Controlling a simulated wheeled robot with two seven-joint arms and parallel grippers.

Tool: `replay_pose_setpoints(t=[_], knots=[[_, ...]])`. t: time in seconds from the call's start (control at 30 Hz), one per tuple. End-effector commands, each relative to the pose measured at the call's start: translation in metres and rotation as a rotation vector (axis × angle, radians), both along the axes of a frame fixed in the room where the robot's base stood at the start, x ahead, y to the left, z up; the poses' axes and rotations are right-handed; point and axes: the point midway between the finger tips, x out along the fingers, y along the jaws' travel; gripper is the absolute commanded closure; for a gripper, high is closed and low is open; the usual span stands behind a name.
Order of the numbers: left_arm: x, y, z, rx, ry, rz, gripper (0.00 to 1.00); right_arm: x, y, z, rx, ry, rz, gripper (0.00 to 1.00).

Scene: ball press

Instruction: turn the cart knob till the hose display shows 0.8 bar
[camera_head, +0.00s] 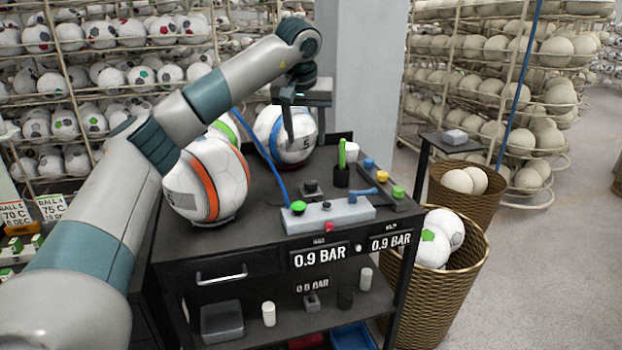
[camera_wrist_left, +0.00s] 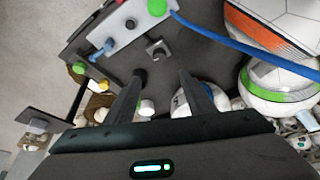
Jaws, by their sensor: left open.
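The dark cart (camera_head: 250,255) stands in the middle of the head view. Two displays on its front edge both read 0.9 BAR, the left one (camera_head: 319,257) and the right one (camera_head: 390,242); their small labels are too small to read. A small pale knob (camera_head: 358,247) sits between them. A grey box (camera_head: 312,217) on the cart top carries green, black and blue fittings, with a red knob (camera_head: 329,227) in front. My left gripper (camera_head: 296,135) is open and empty above the cart top; its fingers show in the wrist view (camera_wrist_left: 160,85). My right gripper is out of view.
A blue hose (camera_head: 262,160) runs to the box's green fitting. An orange-striped ball (camera_head: 218,182) and a blue-marked ball (camera_head: 285,134) sit at the cart's left and back. A small black block (camera_wrist_left: 159,51) lies near the box. Baskets (camera_head: 440,285) stand right.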

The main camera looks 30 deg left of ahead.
Motion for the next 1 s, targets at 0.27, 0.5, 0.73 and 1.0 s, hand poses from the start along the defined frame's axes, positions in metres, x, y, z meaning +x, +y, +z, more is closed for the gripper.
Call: replay_pose_setpoints(t=[0.27, 0.5, 0.73, 1.0], knots=[[0.002, 0.0, -0.006, -0.002, 0.001, 0.001, 0.51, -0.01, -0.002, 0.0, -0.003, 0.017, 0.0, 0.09], [0.01, 0.004, -0.028, -0.004, 0.003, 0.0, 0.51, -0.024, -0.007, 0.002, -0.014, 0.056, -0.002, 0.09], [0.024, 0.011, -0.064, -0.004, 0.005, 0.002, 0.51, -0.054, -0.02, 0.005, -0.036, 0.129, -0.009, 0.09], [0.04, 0.019, -0.109, -0.003, 0.003, 0.001, 0.51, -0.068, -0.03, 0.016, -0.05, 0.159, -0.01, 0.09]])
